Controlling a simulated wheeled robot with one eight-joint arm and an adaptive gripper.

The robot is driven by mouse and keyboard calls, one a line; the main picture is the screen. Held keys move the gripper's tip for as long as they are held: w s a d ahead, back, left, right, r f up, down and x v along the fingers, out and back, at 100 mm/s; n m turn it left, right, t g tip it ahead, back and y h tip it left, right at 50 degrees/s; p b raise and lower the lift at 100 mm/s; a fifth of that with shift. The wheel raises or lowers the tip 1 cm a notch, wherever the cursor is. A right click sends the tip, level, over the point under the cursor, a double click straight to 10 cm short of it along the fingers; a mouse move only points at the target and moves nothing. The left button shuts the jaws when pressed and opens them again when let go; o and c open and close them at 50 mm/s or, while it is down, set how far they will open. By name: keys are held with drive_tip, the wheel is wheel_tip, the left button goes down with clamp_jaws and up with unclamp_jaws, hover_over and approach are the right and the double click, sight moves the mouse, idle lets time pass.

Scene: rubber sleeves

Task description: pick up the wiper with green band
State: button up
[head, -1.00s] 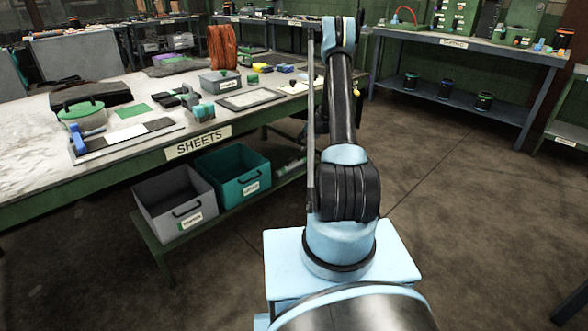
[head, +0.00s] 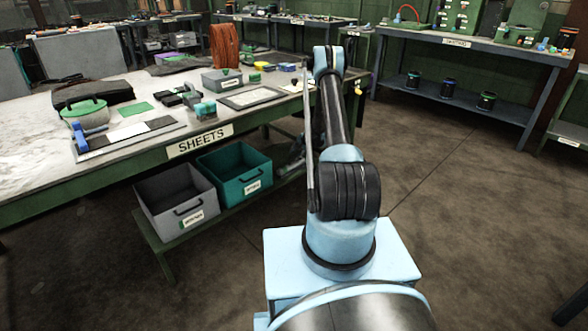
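No thing is clearly recognisable as the wiper with green band at this size. Three black cylinders with coloured bands stand on the lower shelf of the right bench: the right one (head: 487,101) has a greenish band, the middle one (head: 447,89) looks bluish, and the left one (head: 413,80) has a band whose colour is unclear. My arm rises in front of me and bends at its top, with its far links partly hidden. A dark shape left of it, by the table's lower shelf, may be my gripper; its fingers cannot be made out.
A grey bin (head: 177,200) and a teal bin (head: 235,172) sit below. The right bench (head: 470,45) is beyond open floor.

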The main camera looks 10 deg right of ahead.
sight(295, 156)
drive_tip(key=shift+x, duration=2.6)
drive_tip(key=shift+d, duration=0.1)
clamp_jaws()
